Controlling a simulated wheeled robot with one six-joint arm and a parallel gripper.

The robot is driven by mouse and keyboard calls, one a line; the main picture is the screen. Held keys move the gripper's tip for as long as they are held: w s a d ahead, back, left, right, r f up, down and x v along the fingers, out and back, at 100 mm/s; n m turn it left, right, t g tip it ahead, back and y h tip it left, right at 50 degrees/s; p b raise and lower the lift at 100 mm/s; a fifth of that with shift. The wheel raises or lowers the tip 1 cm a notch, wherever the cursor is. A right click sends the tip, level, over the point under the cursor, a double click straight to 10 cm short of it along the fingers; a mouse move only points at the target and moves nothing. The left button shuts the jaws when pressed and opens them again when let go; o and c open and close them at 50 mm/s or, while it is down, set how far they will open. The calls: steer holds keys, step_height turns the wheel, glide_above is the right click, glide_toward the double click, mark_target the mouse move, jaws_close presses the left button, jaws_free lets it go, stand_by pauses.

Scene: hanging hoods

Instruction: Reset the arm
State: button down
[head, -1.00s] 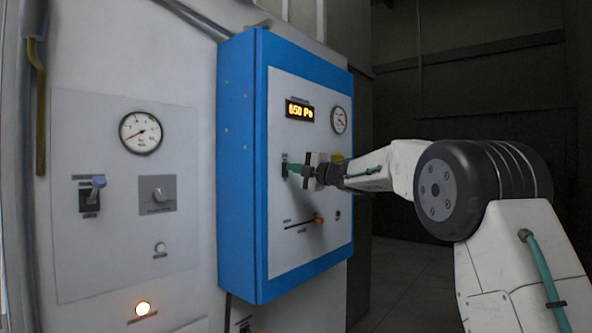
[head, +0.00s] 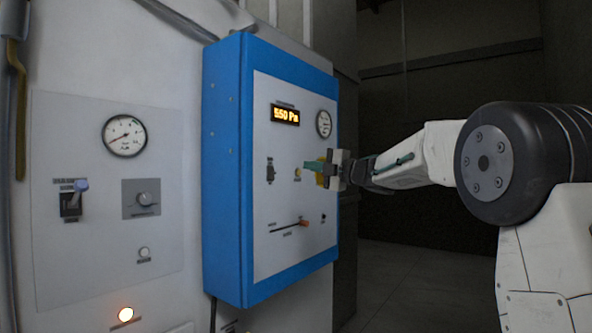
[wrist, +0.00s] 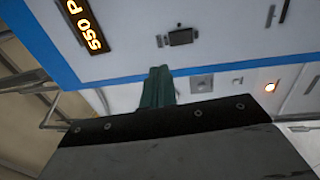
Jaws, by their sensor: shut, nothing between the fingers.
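My gripper (head: 312,165) is in front of the blue-framed control panel (head: 228,170), right of a small dark switch (head: 270,171). Its teal fingers are together with nothing between them. They also show in the wrist view (wrist: 157,88), pointing toward the panel, where a dark switch (wrist: 180,37) is apart from the tips. A small yellow button (head: 297,174) is just left of the fingertips in the head view. The fingers look clear of the panel, though the exact gap is hard to tell.
The panel has a lit display (head: 285,115) reading 550 Pa, a round gauge (head: 323,123) and a slider with an orange knob (head: 303,223). A grey wall panel (head: 108,185) with a gauge and knobs is at left. Dark open floor (head: 400,275) lies at right.

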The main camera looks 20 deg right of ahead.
steer(key=shift+s+d, duration=0.45)
steer(key=shift+s, duration=0.15)
